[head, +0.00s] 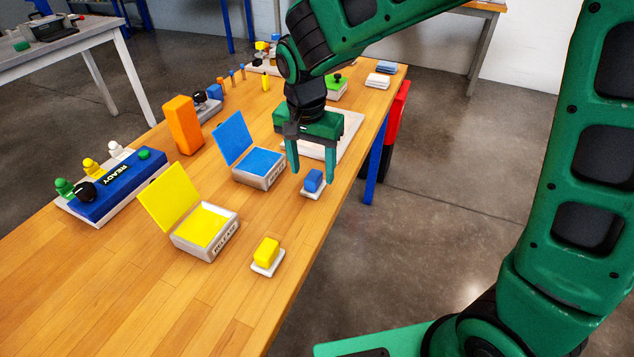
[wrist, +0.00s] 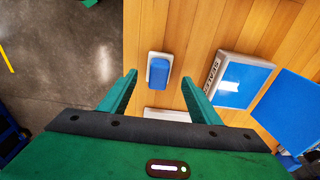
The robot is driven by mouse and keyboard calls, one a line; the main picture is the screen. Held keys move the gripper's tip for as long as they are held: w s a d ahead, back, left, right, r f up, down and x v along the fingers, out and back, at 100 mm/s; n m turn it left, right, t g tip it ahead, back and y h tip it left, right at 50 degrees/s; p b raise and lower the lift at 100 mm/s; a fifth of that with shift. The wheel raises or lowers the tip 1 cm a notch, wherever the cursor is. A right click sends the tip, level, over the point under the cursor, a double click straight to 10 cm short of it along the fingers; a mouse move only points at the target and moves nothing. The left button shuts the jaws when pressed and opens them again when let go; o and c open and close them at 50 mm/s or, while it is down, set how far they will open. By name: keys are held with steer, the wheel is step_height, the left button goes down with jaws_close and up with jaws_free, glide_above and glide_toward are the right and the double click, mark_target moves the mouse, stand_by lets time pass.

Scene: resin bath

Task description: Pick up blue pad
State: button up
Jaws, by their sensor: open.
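The blue pad (head: 313,180) is a small block on a white base (head: 312,193) near the table's right edge. It also shows in the wrist view (wrist: 161,70), ahead of the fingers and roughly between their lines. My gripper (head: 312,172) is open and empty, fingers pointing down. In the head view it is above and around the pad's far side. In the wrist view the fingertips (wrist: 158,80) are spread wider than the pad. I see no contact with the pad.
An open box with a blue lid (head: 258,163) stands left of the pad. An open yellow box (head: 207,228) and a yellow pad (head: 266,250) are nearer. An orange block (head: 184,125) stands farther left. A white tray (head: 350,128) lies behind my gripper.

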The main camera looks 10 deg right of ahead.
mark_target(314, 175)
steer(key=shift+d+f, duration=0.2)
steer(key=shift+f, duration=1.45)
steer(key=c, duration=1.2)
steer(key=shift+o, duration=0.2)
steer(key=shift+r, duration=0.15)
steer(key=r, duration=0.3)
steer(key=w+r, duration=0.1)
steer(key=shift+a+r, duration=0.3)
steer(key=w+a+r, duration=0.4)
steer(key=w+r, duration=0.2)
steer(key=w, duration=0.3)
steer(key=shift+w, duration=0.35)
